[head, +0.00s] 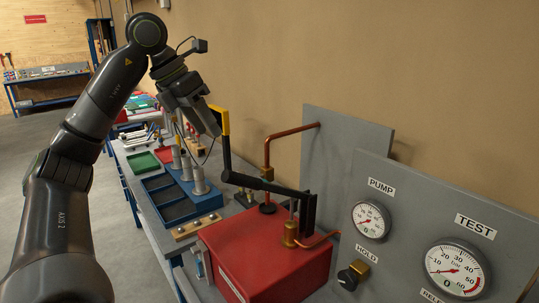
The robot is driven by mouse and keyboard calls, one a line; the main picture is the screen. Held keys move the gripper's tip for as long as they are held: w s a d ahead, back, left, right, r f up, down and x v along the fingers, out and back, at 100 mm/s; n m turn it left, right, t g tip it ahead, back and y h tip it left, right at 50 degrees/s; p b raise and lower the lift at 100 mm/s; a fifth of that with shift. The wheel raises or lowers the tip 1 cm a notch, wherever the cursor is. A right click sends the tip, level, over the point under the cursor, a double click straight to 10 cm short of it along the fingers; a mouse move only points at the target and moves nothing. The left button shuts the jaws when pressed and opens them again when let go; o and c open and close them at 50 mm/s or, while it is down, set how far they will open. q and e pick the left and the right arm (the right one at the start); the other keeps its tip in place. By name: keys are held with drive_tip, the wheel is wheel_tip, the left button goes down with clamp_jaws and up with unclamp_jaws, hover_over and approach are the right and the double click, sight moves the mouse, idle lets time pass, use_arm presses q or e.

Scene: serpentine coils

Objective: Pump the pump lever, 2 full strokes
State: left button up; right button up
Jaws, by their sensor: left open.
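The pump lever (250,181) is a black bar that runs left from its pivot above the red pump box (268,252), then bends up to a yellow grip (222,121). The grip stands upright, high above the blue trays. My left gripper (208,124) comes down from the upper left and is open right beside the yellow grip. In this view I cannot tell whether the grip is between its fingers or whether they touch it. The PUMP gauge (371,220) and the TEST gauge (455,269) both have needles low on their scales. My right gripper is out of view.
A grey panel (410,201) with a HOLD knob (352,274) stands at the right. A copper pipe (267,160) rises behind the lever. Blue trays (172,202) and grey cylinders line the bench on the left. The floor left of the bench is clear.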

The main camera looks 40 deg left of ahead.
use_arm(q)
drive_tip(key=b, duration=0.1)
approach(236, 184)
drive_tip(key=w+f, duration=0.1)
drive_tip(key=f, duration=0.2)
drive_tip(key=w+f+p, duration=0.1)
drive_tip(key=shift+w+f, duration=0.3)
drive_tip(key=p+x, duration=0.2)
drive_tip(key=x, duration=0.2)
drive_tip(key=shift+w+d+f, duration=0.1)
drive_tip(key=shift+d+f, duration=0.05)
drive_tip(key=shift+f, duration=0.2)
drive_tip(key=shift+w+f, duration=0.1)
drive_tip(key=shift+f, duration=0.3)
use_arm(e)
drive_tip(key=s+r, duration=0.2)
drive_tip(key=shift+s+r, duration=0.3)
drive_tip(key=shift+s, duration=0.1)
use_arm(q)
drive_tip(key=shift+c, duration=0.2)
clamp_jaws()
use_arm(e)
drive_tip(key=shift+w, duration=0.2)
